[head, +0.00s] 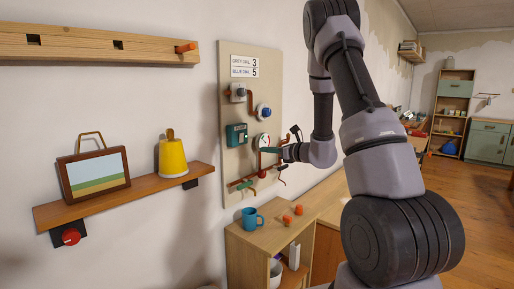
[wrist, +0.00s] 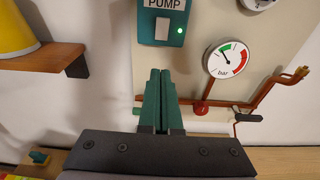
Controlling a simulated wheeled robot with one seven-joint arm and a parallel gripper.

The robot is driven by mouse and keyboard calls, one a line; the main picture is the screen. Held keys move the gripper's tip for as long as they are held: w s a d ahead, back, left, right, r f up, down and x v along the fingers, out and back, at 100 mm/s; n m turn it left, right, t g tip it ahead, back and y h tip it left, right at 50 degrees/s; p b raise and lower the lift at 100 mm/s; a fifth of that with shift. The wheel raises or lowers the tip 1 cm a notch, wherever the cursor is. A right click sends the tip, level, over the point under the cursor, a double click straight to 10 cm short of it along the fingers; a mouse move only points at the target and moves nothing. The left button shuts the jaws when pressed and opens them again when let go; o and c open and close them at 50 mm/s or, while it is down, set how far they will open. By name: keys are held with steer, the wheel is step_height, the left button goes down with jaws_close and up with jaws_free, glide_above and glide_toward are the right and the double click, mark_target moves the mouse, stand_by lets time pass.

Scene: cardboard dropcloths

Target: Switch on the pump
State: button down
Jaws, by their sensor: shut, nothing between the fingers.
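The pump box (head: 237,134) is a teal box on the beige wall panel. In the wrist view the box (wrist: 175,8) carries a PUMP label, a pale rocker switch (wrist: 162,28) and a small lit green light (wrist: 180,30). My gripper (wrist: 166,74) has green fingers, shut and empty, below the switch in that view and apart from it in the picture. In the head view my gripper (head: 268,150) reaches the panel from the right, just right of and below the box. The switch's tilt is hard to tell.
A pressure gauge (wrist: 229,58) with green and red arcs sits right of the box, above copper pipes (wrist: 270,96) and a red valve (wrist: 201,108). Grey (head: 238,92) and blue (head: 263,110) dials are higher. A wooden shelf (head: 130,197) juts out left; a cabinet (head: 245,245) stands below.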

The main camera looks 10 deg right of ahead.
steer(key=s, duration=0.1)
steer(key=s+d, duration=0.2)
steer(key=shift+f, duration=0.25)
steer(key=s+a+r+n+g+y, duration=0.1)
steer(key=s+a+r+n+g, duration=0.5)
steer(key=s, duration=0.3)
steer(key=s+a+r+n+g+y, duration=0.1)
steer(key=s+a+r+n+g, duration=0.2)
steer(key=s+a+r+n, duration=0.45)
steer(key=s+d+r+n+t+h, duration=0.2)
steer(key=s+d+r+n+h, duration=0.2)
steer(key=s+d+n+h, duration=0.5)
steer(key=shift+s+d+n+t+h, duration=0.4)
steer(key=shift+s+d+n, duration=0.6)
steer(key=shift+s, duration=2.4)
steer(key=shift+a+r, duration=0.1)
